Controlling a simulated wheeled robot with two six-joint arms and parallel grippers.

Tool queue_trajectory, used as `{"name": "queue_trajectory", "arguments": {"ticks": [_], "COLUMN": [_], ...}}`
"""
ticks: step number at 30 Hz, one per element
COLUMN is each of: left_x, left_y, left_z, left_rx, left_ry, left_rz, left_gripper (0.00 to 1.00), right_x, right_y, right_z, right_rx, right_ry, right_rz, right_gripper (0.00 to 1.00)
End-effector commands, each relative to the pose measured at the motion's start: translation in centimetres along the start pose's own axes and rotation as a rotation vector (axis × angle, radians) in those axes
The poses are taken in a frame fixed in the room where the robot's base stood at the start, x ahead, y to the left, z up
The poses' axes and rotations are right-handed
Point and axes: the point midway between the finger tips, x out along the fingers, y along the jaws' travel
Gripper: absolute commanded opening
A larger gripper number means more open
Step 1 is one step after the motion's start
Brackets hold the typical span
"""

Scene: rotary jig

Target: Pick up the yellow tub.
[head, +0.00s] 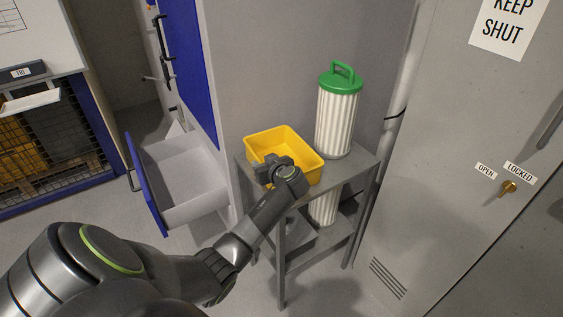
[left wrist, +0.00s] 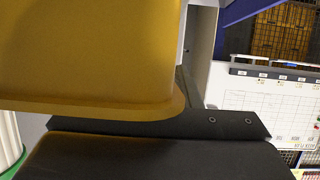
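The yellow tub (head: 272,137) stands upright on the top of a grey stand. My left gripper (head: 275,168) is at the tub's near wall, by the rim. In the left wrist view the tub (left wrist: 95,55) fills the upper left, upside down. Its rim hides part of one dark finger, and the other finger lies at the bottom of the view. The tub wall appears to lie between the fingers of my left gripper (left wrist: 165,132); whether they press on it I cannot tell. My right gripper is in neither view.
A white pleated cartridge with a green handled lid (head: 336,115) stands right behind the tub on the grey stand (head: 343,170). An open drawer (head: 185,183) juts out at left. A grey locker door (head: 480,130) is at right.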

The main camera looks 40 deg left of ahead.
Motion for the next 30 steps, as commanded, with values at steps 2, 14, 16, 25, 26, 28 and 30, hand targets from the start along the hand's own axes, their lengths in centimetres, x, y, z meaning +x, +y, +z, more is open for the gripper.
{"name": "queue_trajectory", "arguments": {"ticks": [2,14,16,25,26,28,30], "left_x": [0.28,0.3,0.29,0.28,0.28,0.27,0.27], "left_y": [-0.01,0.0,0.0,0.0,0.0,0.01,0.0], "left_z": [-0.04,0.0,0.01,0.01,0.01,0.02,0.02], "left_rx": [0.0,0.0,0.0,0.0,0.0,0.0,0.0], "left_ry": [0.0,0.0,0.0,0.0,0.0,-0.001,-0.001], "left_rz": [-0.001,0.0,0.0,0.0,0.0,0.0,0.0], "left_gripper": [0.3,0.06,0.0,0.0,0.0,0.0,0.0], "right_x": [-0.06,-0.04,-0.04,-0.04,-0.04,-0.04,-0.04], "right_y": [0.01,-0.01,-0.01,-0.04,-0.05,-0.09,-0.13], "right_z": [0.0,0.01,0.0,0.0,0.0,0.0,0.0], "right_rx": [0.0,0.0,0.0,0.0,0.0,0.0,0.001], "right_ry": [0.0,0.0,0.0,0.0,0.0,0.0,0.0], "right_rz": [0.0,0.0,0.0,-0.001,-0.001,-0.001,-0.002], "right_gripper": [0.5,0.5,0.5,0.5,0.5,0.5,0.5]}}
